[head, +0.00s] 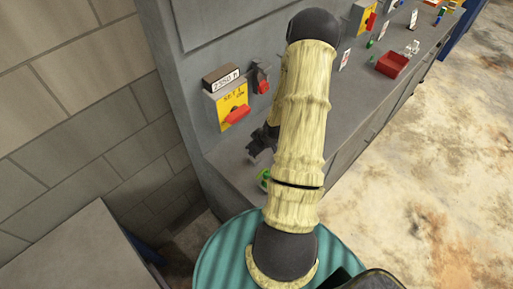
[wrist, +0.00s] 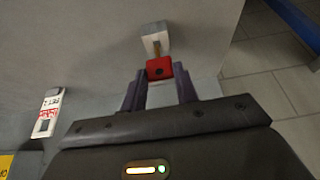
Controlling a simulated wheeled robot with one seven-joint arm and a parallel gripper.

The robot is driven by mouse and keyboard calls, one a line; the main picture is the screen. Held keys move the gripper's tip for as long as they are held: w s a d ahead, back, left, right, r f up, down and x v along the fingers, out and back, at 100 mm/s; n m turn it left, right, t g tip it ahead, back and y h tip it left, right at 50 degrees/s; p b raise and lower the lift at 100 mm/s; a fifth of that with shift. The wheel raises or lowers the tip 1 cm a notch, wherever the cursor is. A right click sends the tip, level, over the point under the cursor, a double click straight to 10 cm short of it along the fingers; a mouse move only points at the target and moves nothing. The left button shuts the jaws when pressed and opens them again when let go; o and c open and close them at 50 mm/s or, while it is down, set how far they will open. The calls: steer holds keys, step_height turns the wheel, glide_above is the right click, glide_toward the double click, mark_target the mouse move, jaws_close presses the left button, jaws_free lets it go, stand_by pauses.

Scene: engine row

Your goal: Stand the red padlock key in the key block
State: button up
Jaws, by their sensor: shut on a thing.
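My gripper (wrist: 160,85) is shut on the red padlock key (wrist: 159,69), holding it by its square red head. The key's short brass shank points away from the fingers toward the pale grey key block (wrist: 153,30). In the wrist view the shank's tip meets the block's near edge; I cannot tell whether it is inside the block or only in front of it. In the head view my gripper (head: 262,140) is a dark shape beside my arm, low over the grey ledge. The key and block cannot be made out there.
A yellow switch panel with a red handle (head: 234,112) stands left of my gripper, with a red padlock (head: 263,87) nearby. A green item (head: 264,178) lies on the ledge. A red tray (head: 393,64) sits farther along. A white tag (wrist: 49,112) shows left in the wrist view.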

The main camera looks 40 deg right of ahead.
steer(key=shift+f+b, duration=1.05)
steer(key=shift+f, duration=0.35)
steer(key=o, duration=1)
steer(key=shift+r, duration=0.15)
steer(key=p+v, duration=0.2)
steer(key=v, duration=1.5)
